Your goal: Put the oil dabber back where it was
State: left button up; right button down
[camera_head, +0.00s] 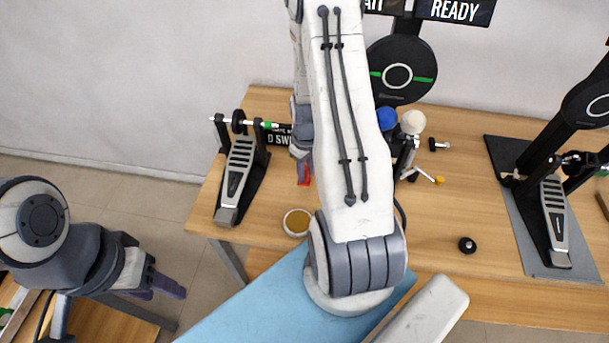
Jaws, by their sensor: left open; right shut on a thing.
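My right arm reaches up through the middle of the head view and hides much of the table. My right gripper (304,167) points down over the table, left of the arm, partly covered by it. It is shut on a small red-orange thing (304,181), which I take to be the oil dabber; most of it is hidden. A small round dish (297,222) with amber contents stands on the table below this gripper, apart from it. My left gripper (168,288) is open and empty at the lower left, off the table's left side.
A wooden table (455,207) carries a pedal (238,173) at left and another pedal (555,215) on a grey mat at right. Blue and white round heads (412,122), a yellow bit (439,180) and a black knob (467,245) lie between. A READY sign (455,11) stands behind.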

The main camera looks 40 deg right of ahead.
aim_at(306, 181)
notch_tip(306, 181, down, 3)
jog(key=shift+r, duration=0.1)
jog(key=shift+f, duration=0.2)
jog(key=c, duration=0.7)
grip_release()
jog(key=shift+o, duration=0.2)
